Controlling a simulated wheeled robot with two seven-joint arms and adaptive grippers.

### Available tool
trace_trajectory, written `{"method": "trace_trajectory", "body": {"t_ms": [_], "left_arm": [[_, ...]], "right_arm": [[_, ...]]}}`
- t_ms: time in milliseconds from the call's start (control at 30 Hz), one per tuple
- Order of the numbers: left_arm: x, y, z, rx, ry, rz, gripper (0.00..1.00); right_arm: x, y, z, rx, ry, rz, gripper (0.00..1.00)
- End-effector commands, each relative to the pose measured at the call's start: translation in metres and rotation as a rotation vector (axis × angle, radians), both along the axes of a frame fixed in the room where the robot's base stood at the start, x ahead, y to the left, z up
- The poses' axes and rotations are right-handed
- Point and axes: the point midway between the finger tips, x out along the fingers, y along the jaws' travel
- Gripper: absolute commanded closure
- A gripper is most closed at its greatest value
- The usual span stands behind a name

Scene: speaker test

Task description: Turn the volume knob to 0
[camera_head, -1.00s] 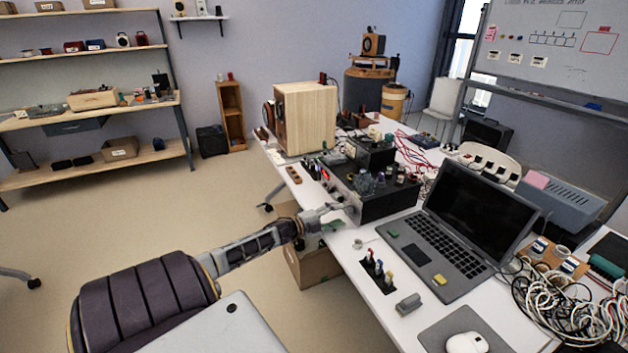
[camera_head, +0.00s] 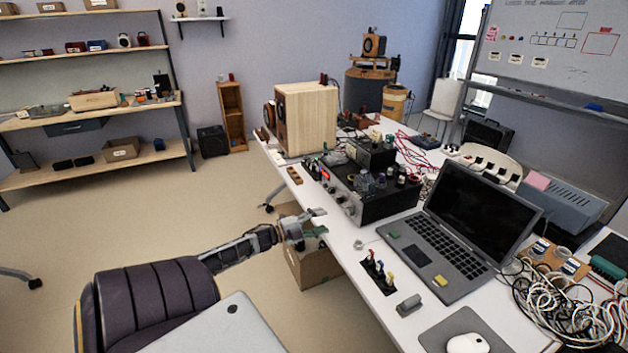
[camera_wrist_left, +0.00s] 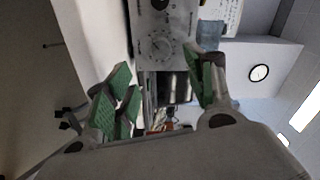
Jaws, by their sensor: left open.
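The volume knob (camera_wrist_left: 161,46) shows in the left wrist view as a round dial with a printed scale on a grey front panel, straight ahead between my fingers. Its pointer setting is too small to read. In the head view the knob sits on the front of the dark amplifier (camera_head: 388,205), too small to make out well. My left gripper (camera_head: 318,222) is open and empty, in front of the amplifier and apart from it, by the table's left edge. Its green-padded fingers also show in the left wrist view (camera_wrist_left: 160,92). My right gripper is not in view.
A laptop (camera_head: 476,217) stands right of the amplifier on the white table (camera_head: 345,262). A wooden speaker (camera_head: 308,118) stands behind the amplifier. A cardboard box (camera_head: 312,268) is on the floor below my left gripper.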

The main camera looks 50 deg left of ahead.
Motion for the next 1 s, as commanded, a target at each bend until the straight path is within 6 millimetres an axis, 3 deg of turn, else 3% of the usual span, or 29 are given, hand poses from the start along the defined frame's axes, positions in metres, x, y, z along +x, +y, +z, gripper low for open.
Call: {"method": "trace_trajectory", "body": {"t_ms": [333, 1000], "left_arm": [[-0.018, 0.005, 0.0, 0.0, 0.0, 0.0, 0.46], [-0.02, 0.006, 0.0, 0.0, 0.0, 0.0, 0.46]], "right_arm": [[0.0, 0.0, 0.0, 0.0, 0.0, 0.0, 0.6], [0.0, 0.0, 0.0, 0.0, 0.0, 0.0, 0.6]]}}
